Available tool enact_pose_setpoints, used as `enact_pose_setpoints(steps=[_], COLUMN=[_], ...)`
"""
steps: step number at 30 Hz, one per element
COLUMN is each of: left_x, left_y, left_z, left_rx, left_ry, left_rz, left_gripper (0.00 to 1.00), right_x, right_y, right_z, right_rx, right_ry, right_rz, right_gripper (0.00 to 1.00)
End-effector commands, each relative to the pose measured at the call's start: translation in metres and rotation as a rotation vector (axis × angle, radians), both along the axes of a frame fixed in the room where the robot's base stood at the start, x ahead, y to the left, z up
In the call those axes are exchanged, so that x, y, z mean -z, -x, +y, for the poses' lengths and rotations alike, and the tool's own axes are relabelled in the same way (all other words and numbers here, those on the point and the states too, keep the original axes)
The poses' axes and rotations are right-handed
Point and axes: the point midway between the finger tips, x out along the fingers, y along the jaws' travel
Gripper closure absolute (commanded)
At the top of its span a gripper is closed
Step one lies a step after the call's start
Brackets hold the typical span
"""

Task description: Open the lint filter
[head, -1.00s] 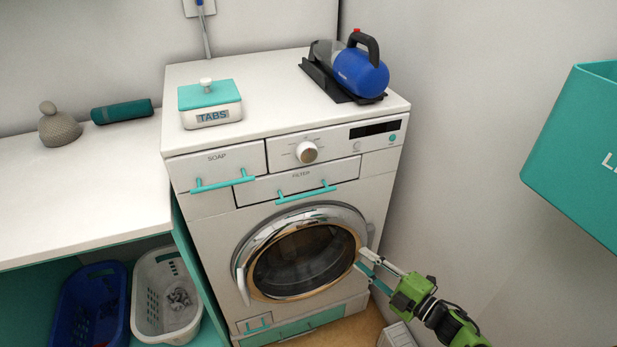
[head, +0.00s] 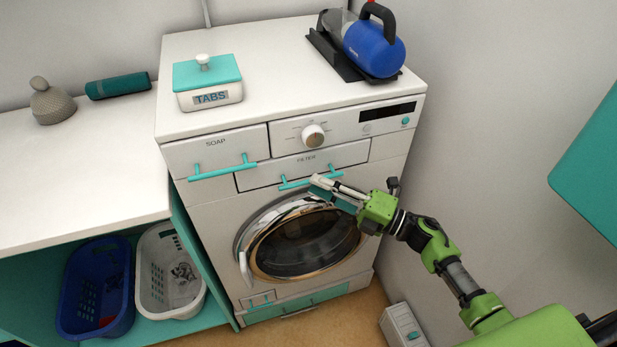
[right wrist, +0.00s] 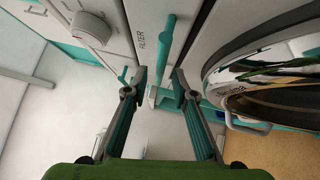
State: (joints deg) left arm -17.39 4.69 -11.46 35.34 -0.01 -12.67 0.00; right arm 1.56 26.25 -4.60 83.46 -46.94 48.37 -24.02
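The filter drawer (head: 305,164), marked FILTER, is in the washing machine's front, below the dial, and looks shut and flush. Its teal bar handle (head: 294,184) runs across its lower part. In the right wrist view the handle (right wrist: 168,42) reaches down toward the gap between the fingers of the right gripper (right wrist: 159,82). The fingers are apart, with no clear grip on the bar. My left gripper is not in view.
The soap drawer (head: 215,155) with its own teal handle is left of the filter drawer. The round door (head: 305,244) is below and looks shut. A tabs box (head: 208,85) and a blue vacuum (head: 374,48) stand on top.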

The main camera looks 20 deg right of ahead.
Motion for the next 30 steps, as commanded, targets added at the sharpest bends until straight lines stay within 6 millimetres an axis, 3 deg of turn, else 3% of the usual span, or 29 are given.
enact_pose_setpoints(steps=[6,18,21,30], left_x=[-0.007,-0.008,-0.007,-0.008], left_y=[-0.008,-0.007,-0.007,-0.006], left_z=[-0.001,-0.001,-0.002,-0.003], left_rx=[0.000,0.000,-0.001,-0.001], left_ry=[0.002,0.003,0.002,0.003], left_rz=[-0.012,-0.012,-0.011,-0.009], left_gripper=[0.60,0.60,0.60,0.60], right_x=[-0.005,-0.004,-0.004,-0.004], right_y=[-0.019,-0.023,-0.023,-0.022], right_z=[0.021,0.026,0.026,0.025], right_rx=[0.000,0.000,0.000,0.000], right_ry=[-0.002,-0.001,-0.001,-0.001], right_rz=[0.001,0.001,0.001,0.002], right_gripper=[0.75,0.75,1.00,1.00])
